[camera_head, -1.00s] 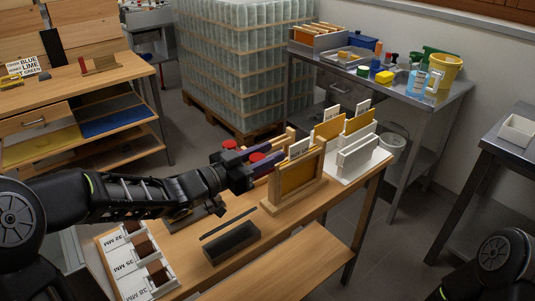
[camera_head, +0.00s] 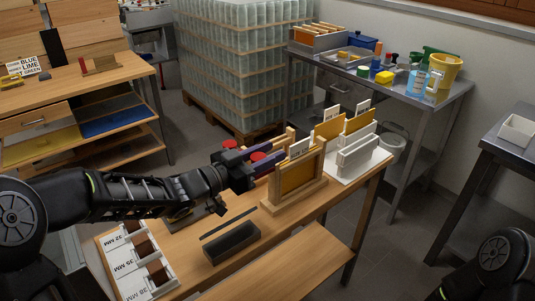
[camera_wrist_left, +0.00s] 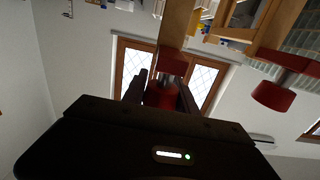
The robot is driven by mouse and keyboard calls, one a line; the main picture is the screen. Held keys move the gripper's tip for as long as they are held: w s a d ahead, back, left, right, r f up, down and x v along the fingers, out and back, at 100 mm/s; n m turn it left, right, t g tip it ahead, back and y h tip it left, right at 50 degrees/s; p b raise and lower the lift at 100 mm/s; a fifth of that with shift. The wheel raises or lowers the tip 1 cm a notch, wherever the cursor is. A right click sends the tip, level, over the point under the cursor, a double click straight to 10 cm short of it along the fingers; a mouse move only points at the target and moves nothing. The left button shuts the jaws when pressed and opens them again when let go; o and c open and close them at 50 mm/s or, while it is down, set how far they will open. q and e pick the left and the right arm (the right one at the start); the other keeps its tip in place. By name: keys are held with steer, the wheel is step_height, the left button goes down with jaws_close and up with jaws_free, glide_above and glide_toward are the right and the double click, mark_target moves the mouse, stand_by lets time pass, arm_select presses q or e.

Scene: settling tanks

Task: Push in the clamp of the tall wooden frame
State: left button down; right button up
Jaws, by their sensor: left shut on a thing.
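The tall wooden frame (camera_head: 297,178) stands upright on its base on the wooden table, with an amber panel inside it. My left gripper (camera_head: 262,162) is at its left side, and its fingers hide much of the clamp in the head view. In the left wrist view the gripper (camera_wrist_left: 162,92) is shut on a red clamp knob (camera_wrist_left: 160,94), close against a wooden bar (camera_wrist_left: 176,24). A second red knob (camera_wrist_left: 272,96) on a dark shaft shows to the right, apart from the fingers. My right gripper is out of view.
White holders (camera_head: 357,154) with upright panels stand just right of the frame. A black block (camera_head: 232,243) and a labelled white tray (camera_head: 140,268) lie nearer on the table. A metal side table (camera_head: 440,101) stands behind.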

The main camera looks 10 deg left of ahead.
mark_target(252, 162)
arm_select(q)
steer(key=x, duration=0.4)
steer(key=shift+b, duration=0.35)
steer(key=shift+r, duration=0.1)
steer(key=c, duration=1.4)
jaws_free()
steer(key=o, duration=0.4)
steer(key=shift+w, duration=0.1)
steer(key=shift+o, duration=0.2)
steer(key=v, duration=0.7)
steer(key=shift+s+a, duration=0.2)
steer(key=shift+s, duration=0.15)
